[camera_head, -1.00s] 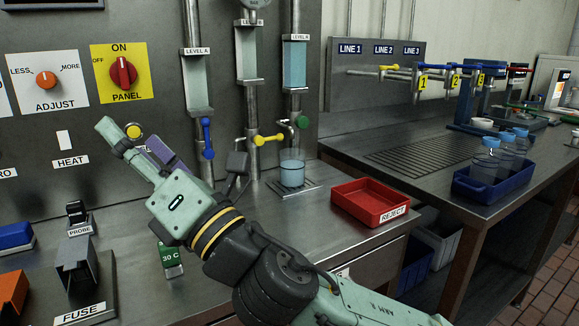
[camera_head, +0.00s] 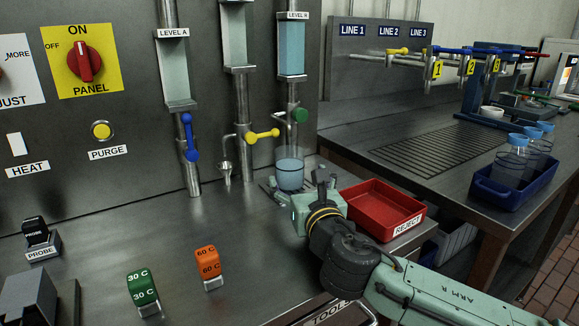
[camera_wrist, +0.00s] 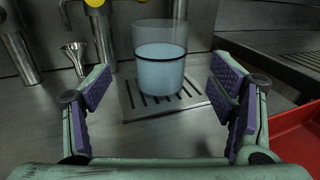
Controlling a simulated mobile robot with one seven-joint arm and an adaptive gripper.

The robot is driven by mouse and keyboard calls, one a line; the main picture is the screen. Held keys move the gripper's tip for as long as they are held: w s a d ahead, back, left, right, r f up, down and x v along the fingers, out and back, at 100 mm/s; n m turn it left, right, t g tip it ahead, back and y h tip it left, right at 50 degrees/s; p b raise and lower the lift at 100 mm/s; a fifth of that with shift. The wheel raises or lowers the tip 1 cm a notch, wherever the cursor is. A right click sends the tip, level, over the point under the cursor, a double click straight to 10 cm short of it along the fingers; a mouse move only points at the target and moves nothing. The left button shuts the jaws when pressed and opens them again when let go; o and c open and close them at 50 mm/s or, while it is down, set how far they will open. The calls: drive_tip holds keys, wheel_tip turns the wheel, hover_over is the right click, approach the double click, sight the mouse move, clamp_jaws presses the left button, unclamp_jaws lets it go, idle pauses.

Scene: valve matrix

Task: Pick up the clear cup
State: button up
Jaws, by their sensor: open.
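The clear cup (camera_head: 290,170) stands upright on a small slotted drain plate under the green-knobbed spout and holds pale blue liquid. In the wrist view the cup (camera_wrist: 160,62) is ahead of my gripper (camera_wrist: 163,98), between the lines of its two fingers. The fingers are spread wide with purple pads, and nothing is between them. In the head view my arm reaches in from the lower right, and its wrist is just in front of the cup; the fingers are mostly hidden there.
The red REJECT tray (camera_head: 385,207) is close to the right of my wrist. A small metal funnel (camera_wrist: 74,54) stands left of the cup. Green (camera_head: 142,288) and orange (camera_head: 208,262) temperature blocks sit at the front. A blue tray (camera_head: 480,189) with bottles is farther right.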

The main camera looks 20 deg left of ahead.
sight(293, 168)
drive_tip(key=x, duration=0.2)
drive_tip(key=p+x, duration=0.1)
drive_tip(key=x, duration=0.2)
drive_tip(key=shift+w+a+r, duration=0.2)
drive_tip(key=shift+w+r, duration=0.05)
drive_tip(key=shift+c, duration=0.2)
drive_tip(key=c, duration=1.3)
drive_tip(key=shift+c, duration=0.7)
drive_tip(key=shift+r, duration=0.15)
